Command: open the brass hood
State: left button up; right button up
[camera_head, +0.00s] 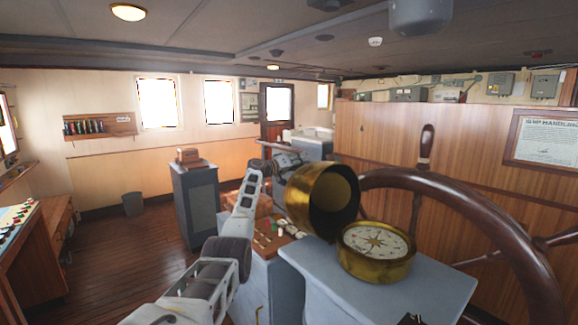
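The brass hood (318,192) is a round, hollow brass shell. It is tilted back at the left of the compass (376,249), with its dark open mouth facing me. The compass has a brass body and a white dial with a star, and its dial is uncovered. It stands on a grey pedestal top (420,295). My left arm reaches up from the bottom, and my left gripper (286,163) is just behind and left of the hood. Its fingertips are partly hidden, so I cannot tell whether it touches the hood. A small dark part at the bottom edge may be my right gripper (410,319).
A large wooden steering wheel (455,200) stands close behind and right of the compass. A grey cabinet (196,198) stands at the middle left, and a control desk (25,235) at the far left. The wooden floor (120,255) between them is mostly clear.

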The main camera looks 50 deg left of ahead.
pick_arm(q)
jog(key=shift+s, duration=0.15)
jog(key=shift+s+f, duration=0.25)
jog(key=shift+s, duration=0.5)
jog(key=shift+s+a+f, duration=0.1)
jog(key=shift+s+f, duration=0.2)
jog(key=shift+s, duration=0.55)
jog(key=shift+s+a, duration=0.1)
jog(key=shift+s, duration=0.45)
jog(key=s, duration=0.7)
jog(key=shift+a+r, duration=0.35)
jog(key=shift+s, duration=0.1)
